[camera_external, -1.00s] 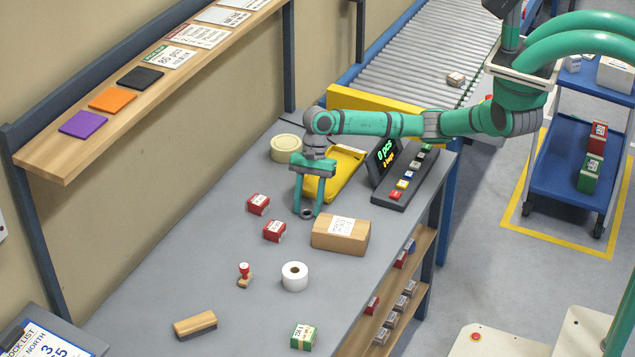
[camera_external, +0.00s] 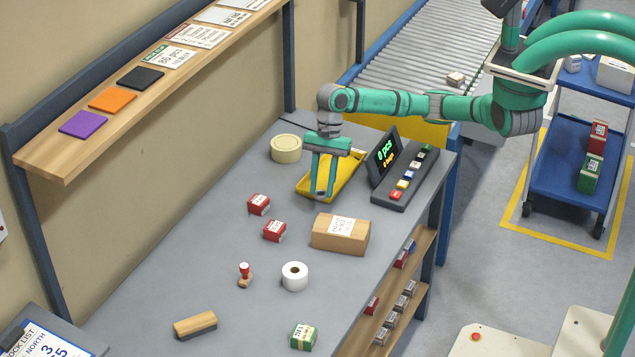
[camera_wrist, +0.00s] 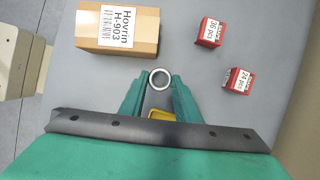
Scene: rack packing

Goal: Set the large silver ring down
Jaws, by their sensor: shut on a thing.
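My gripper (camera_external: 322,193) is shut on the large silver ring (camera_wrist: 160,79), which sits between the fingertips in the wrist view. In the external view the ring is small and mostly hidden by the fingers. The gripper points down over the near end of the yellow tray (camera_external: 348,181). Whether the ring touches anything beneath it I cannot tell. A bit of yellow also shows between the fingers in the wrist view.
A cardboard box (camera_external: 340,234) and two red boxes (camera_external: 258,204) (camera_external: 274,230) stand nearby. A tape roll (camera_external: 286,149) is behind left, the scale display (camera_external: 383,155) and button panel (camera_external: 404,180) to the right. The grey bench (camera_external: 215,260) has free room at the left.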

